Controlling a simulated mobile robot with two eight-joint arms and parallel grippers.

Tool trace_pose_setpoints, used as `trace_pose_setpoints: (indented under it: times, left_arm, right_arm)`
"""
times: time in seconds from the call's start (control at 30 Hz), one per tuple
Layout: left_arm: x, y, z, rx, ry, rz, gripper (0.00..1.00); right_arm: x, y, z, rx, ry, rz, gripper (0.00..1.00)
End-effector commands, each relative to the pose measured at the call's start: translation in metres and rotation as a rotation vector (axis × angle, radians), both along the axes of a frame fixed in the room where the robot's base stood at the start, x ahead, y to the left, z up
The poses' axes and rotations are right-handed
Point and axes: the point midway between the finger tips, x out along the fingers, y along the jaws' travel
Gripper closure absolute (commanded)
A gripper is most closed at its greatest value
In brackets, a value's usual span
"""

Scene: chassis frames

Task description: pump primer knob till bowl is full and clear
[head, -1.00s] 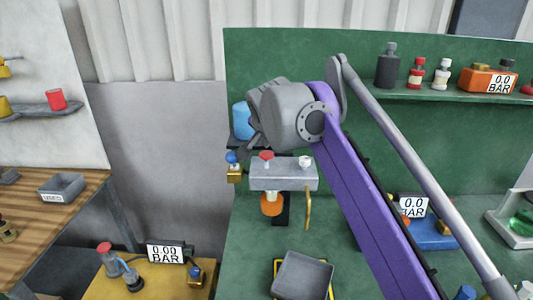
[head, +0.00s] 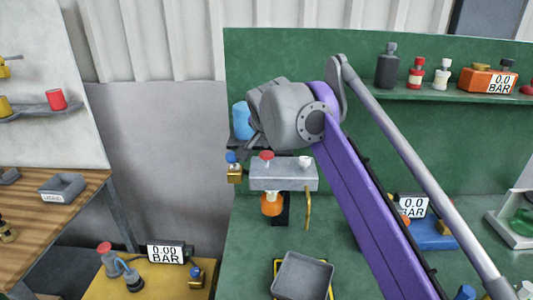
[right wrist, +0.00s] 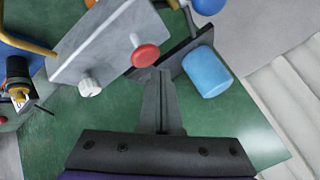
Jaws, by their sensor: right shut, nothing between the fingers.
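A grey filter block (head: 284,176) is fixed at the green panel. On top it carries a red knob (head: 267,155) and a white knob (head: 305,161); I cannot tell for sure which is the primer. The bowl (head: 271,206) hangs below, orange with a paler top; whether it is full or clear is too small to tell. My right gripper (head: 254,143) is shut and empty just above the red knob. In the right wrist view its fingertips (right wrist: 159,72) end beside the red knob (right wrist: 145,55); contact is unclear. The ribbed white knob (right wrist: 90,87) is left of them.
A grey tray (head: 302,276) is below. The bench between tray and block is clear.

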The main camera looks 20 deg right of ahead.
Motion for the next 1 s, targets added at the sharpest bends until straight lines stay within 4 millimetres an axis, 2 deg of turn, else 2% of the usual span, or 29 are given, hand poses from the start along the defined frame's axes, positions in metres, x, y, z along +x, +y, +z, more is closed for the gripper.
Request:
trace_pose_setpoints:
  times: [1.0]
  left_arm:
    - [-0.0003, 0.0, -0.0017, 0.0, 0.001, 0.0, 1.0]
  right_arm:
    - [0.0, 0.0, -0.0098, 0.0, 0.0, 0.0, 1.0]
